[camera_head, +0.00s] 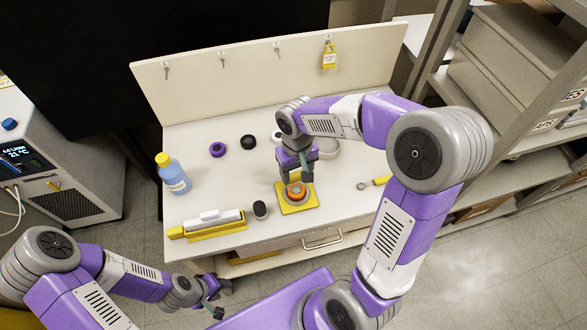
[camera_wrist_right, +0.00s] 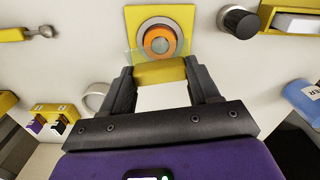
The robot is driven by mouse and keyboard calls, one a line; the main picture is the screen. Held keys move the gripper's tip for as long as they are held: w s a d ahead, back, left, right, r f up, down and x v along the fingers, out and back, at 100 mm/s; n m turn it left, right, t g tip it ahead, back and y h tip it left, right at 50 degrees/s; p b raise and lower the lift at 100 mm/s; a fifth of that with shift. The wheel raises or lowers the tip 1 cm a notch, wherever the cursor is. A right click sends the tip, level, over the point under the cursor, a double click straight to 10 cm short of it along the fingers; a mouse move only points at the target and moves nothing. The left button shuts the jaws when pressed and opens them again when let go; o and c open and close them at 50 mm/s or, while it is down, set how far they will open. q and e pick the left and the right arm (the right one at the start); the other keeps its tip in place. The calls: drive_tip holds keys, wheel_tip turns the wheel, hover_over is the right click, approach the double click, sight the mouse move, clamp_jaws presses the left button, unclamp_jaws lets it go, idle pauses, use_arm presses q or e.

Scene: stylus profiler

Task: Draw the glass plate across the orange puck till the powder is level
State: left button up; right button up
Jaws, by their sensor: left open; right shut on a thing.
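The orange puck (camera_head: 296,191) sits on a yellow square base (camera_head: 311,204) near the front of the bench. In the right wrist view the puck (camera_wrist_right: 144,39) is an orange ring around a grey middle; whether that powder is level I cannot tell. My right gripper (camera_head: 297,177) is above the puck's back side. In the right wrist view it (camera_wrist_right: 160,76) is shut on the yellow grip (camera_wrist_right: 160,73) of the clear glass plate (camera_wrist_right: 133,60). The plate's edge overlaps the near side of the puck there. My left gripper (camera_head: 215,296) is open and empty, low in front of the bench.
A dark knob-like cylinder (camera_head: 260,209) and a yellow tray (camera_head: 216,232) with a white item stand left of the base. A yellow-handled spoon (camera_head: 380,181) lies right.

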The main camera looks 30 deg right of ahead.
sight(296, 182)
drive_tip(key=shift+w+f+b, duration=0.1)
drive_tip(key=shift+f+b, duration=1.85)
drive_tip(key=shift+f, duration=0.75)
drive_tip(key=shift+f, duration=0.35)
drive_tip(key=shift+d, duration=0.1)
drive_tip(key=shift+d, duration=0.6)
drive_tip(key=shift+a, duration=0.1)
drive_tip(key=shift+a, duration=1.35)
drive_tip(key=shift+d, duration=0.15)
drive_tip(key=shift+d, duration=1.3)
drive_tip(key=shift+a, duration=0.15)
